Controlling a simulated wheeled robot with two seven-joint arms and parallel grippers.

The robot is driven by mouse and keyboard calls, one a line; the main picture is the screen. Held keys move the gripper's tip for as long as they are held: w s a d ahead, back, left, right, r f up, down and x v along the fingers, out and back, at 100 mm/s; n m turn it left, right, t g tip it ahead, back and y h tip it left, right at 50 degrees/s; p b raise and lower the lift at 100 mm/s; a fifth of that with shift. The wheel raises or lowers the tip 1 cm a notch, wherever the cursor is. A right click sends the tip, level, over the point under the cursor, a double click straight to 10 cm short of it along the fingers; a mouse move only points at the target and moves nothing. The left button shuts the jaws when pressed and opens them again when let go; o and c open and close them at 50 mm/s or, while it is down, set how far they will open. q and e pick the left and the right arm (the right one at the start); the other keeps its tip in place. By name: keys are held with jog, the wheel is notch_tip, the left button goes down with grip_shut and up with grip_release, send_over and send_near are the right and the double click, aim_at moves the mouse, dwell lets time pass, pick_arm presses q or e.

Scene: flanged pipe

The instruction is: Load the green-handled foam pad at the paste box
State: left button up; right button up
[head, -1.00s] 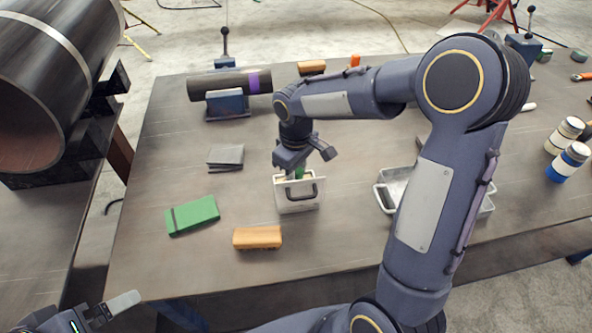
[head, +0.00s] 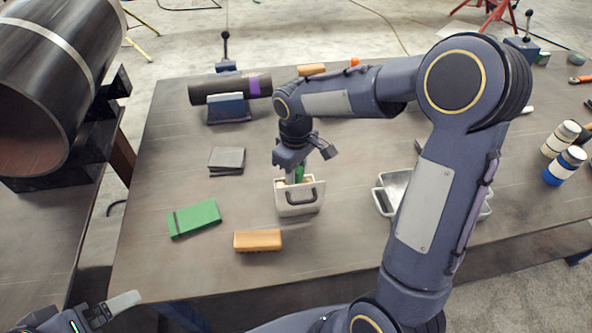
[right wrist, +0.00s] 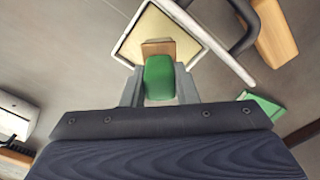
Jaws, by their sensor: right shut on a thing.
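The paste box (head: 299,204) is a small white box with a dark handle on its front, standing on the table. In the right wrist view its white rim and pale inside (right wrist: 152,28) show beyond the fingers. My right gripper (head: 295,172) is shut on the green handle of the foam pad (right wrist: 159,78), which points into the box mouth. The pad's tan part shows at the box opening; its lower face is hidden, so I cannot tell whether it touches the paste. My left gripper (head: 122,305) is at the lower left corner, away from the table objects, its jaws partly shown.
An orange block (head: 258,240) lies in front of the box and a green case (head: 195,218) to its left. Grey sheets (head: 227,160) lie behind. A metal tray (head: 386,196) stands to the right, partly behind my right arm. A large pipe (head: 60,80) is at far left.

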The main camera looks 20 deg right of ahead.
jog(key=shift+r+p, duration=1.65)
jog(key=shift+r, duration=0.75)
